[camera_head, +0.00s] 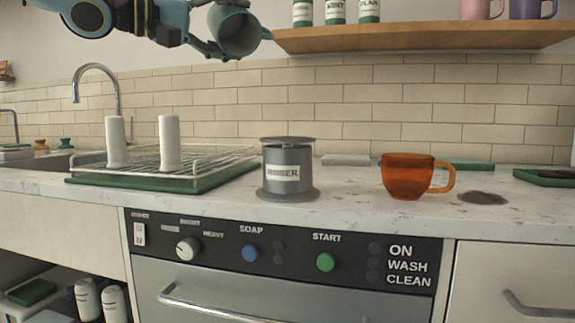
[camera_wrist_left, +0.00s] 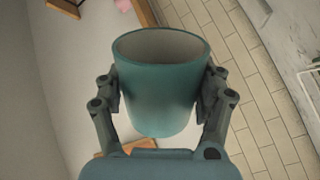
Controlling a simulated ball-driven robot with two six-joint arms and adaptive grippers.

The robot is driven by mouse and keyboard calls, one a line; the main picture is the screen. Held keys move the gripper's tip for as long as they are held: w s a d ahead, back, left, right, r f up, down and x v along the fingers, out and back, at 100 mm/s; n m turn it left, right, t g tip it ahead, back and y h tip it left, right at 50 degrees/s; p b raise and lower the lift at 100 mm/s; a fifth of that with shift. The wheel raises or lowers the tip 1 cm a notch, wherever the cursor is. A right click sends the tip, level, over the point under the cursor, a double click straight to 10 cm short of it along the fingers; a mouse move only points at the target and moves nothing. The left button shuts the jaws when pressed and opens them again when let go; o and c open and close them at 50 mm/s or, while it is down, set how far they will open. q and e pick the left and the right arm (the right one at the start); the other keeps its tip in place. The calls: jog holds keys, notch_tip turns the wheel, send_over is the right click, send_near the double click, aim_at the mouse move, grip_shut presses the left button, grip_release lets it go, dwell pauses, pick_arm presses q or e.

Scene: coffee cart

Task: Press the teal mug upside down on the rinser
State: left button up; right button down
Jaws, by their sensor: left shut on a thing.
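The teal mug (camera_head: 236,33) is held high in the air by my left gripper (camera_head: 207,46), left of the wooden shelf and above the counter. The rinser (camera_head: 288,167), a grey cylinder with a labelled front and a flat round top, stands on the counter below and to the right of the mug. My right gripper is out of view.
A drying rack (camera_head: 215,165) with two white upright posts is left of the rinser. An orange glass mug (camera_head: 405,177) stands to its right, beside a brown spill (camera_head: 483,198). The wooden shelf (camera_head: 430,39) overhangs at upper right, carrying canisters and mugs.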

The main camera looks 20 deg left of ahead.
pick_arm(q)
jog(key=shift+n, duration=0.5)
jog(key=n+p, duration=0.1)
jog(key=n, duration=0.1)
jog(key=shift+r+n, duration=0.2)
jog(key=shift+n, duration=0.2)
jog(key=shift+n+p, duration=0.45)
jog(key=shift+n, duration=0.35)
jog(key=shift+f+n, duration=0.1)
jog(key=shift+n, duration=0.4)
jog(key=shift+f+n, duration=0.15)
jog(key=shift+n, duration=0.15)
